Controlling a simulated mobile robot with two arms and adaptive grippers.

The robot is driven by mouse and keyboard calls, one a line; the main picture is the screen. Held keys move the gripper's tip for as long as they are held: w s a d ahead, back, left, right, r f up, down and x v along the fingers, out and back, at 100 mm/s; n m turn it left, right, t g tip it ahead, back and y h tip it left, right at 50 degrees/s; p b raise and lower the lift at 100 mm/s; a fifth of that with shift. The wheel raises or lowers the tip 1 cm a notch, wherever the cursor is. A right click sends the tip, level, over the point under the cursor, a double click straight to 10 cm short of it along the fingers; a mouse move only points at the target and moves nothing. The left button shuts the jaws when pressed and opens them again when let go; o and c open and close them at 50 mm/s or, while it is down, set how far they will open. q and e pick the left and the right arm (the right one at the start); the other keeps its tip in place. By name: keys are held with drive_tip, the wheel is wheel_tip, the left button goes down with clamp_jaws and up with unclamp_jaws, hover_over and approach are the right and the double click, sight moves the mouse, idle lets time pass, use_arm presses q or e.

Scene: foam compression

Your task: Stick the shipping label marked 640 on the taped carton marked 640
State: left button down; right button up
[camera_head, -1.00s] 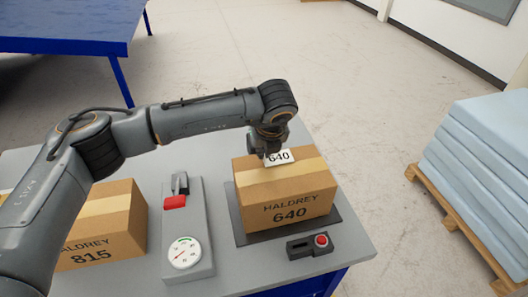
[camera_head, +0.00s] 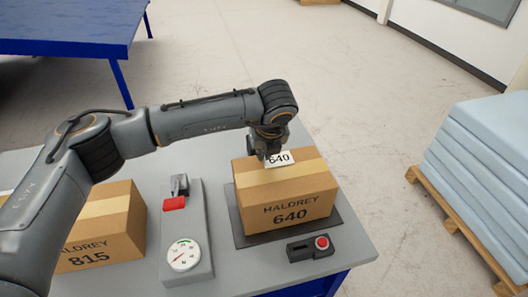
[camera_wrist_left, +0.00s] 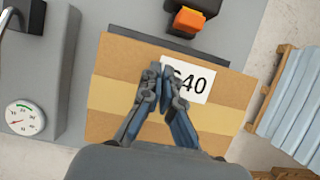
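The taped carton marked 640 (camera_head: 288,199) stands on a dark mat (camera_head: 334,226) on the grey table, with a band of tan tape across its top. The white shipping label marked 640 (camera_head: 279,158) is at the top of the carton towards its far edge; it also shows in the left wrist view (camera_wrist_left: 192,83). My left gripper (camera_head: 264,155) is over the carton top. In the left wrist view its fingertips (camera_wrist_left: 161,72) are close together at the label's left edge, covering part of the first digit. Whether the label touches the carton cannot be told. My right gripper is not in view.
A carton marked 815 (camera_head: 104,228) stands at the left. A grey device with a red handle (camera_head: 174,203) and a dial (camera_head: 184,255) lies between the cartons. A small box with a red button (camera_head: 321,242) is in front. Blue foam sheets (camera_head: 490,150) sit on a pallet at the right.

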use_arm(q)
drive_tip(key=shift+s+f+b, duration=0.1)
drive_tip(key=shift+f+b, duration=0.25)
drive_tip(key=shift+b, duration=0.15)
idle(1.3)
drive_tip(key=shift+b, duration=0.55)
idle(1.6)
idle(0.5)
drive_tip(key=c, duration=1.4)
unclamp_jaws()
drive_tip(key=shift+c, duration=0.2)
drive_tip(key=shift+r, duration=0.15)
drive_tip(key=shift+r+p, duration=0.5)
drive_tip(key=shift+r, duration=2.95)
drive_tip(key=shift+f, duration=0.1)
